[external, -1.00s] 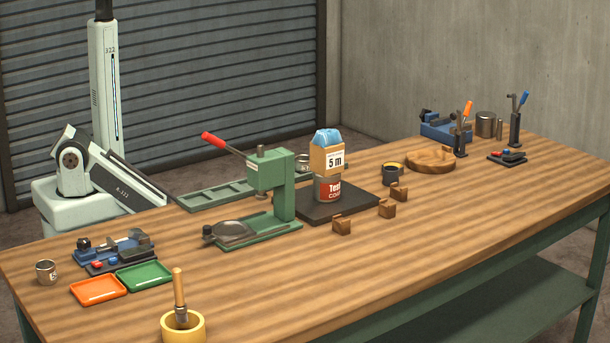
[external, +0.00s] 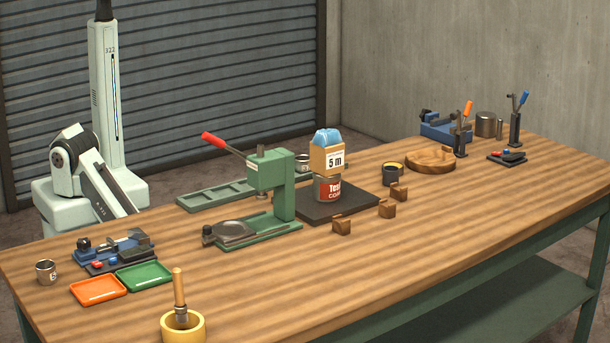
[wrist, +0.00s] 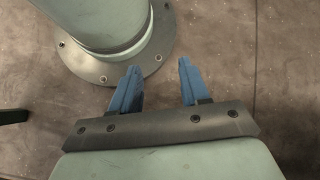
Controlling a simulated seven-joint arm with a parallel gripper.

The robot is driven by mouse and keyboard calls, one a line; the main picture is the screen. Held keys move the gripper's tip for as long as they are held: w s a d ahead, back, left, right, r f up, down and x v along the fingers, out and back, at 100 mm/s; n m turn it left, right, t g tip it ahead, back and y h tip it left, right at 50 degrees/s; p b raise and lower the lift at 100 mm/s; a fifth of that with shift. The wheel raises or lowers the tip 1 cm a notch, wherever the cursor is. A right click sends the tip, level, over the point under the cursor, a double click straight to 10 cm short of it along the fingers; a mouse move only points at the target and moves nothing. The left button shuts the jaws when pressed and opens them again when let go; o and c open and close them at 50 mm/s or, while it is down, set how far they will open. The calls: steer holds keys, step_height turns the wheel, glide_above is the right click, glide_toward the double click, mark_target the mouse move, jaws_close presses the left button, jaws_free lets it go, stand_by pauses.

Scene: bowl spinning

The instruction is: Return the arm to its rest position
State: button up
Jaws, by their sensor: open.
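In the wrist view my gripper (wrist: 158,86) has its two blue fingers apart, with nothing between them. It hangs over the bare floor (wrist: 230,60), close to the round foot (wrist: 110,50) of my own column. In the external view my arm is folded low beside the column, behind the table's left back edge. My gripper is hidden there.
The wooden table (external: 400,270) holds a green lever press (external: 270,170), a stacked can and box (external: 327,160) on a dark plate, orange (external: 98,290) and green (external: 145,275) trays, and a yellow pot (external: 183,325). A slatted shutter (external: 220,80) stands behind.

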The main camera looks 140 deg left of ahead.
steer(key=d+r+m+t, duration=0.1)
steer(key=d+r, duration=0.1)
steer(key=d, duration=0.7)
steer(key=d+r+m+t, duration=0.1)
steer(key=d+r+m, duration=0.1)
steer(key=d, duration=0.7)
steer(key=shift+d+r+m+y, duration=0.3)
steer(key=shift+d+r, duration=0.05)
steer(key=shift+r, duration=0.1)
steer(key=shift+w, duration=0.1)
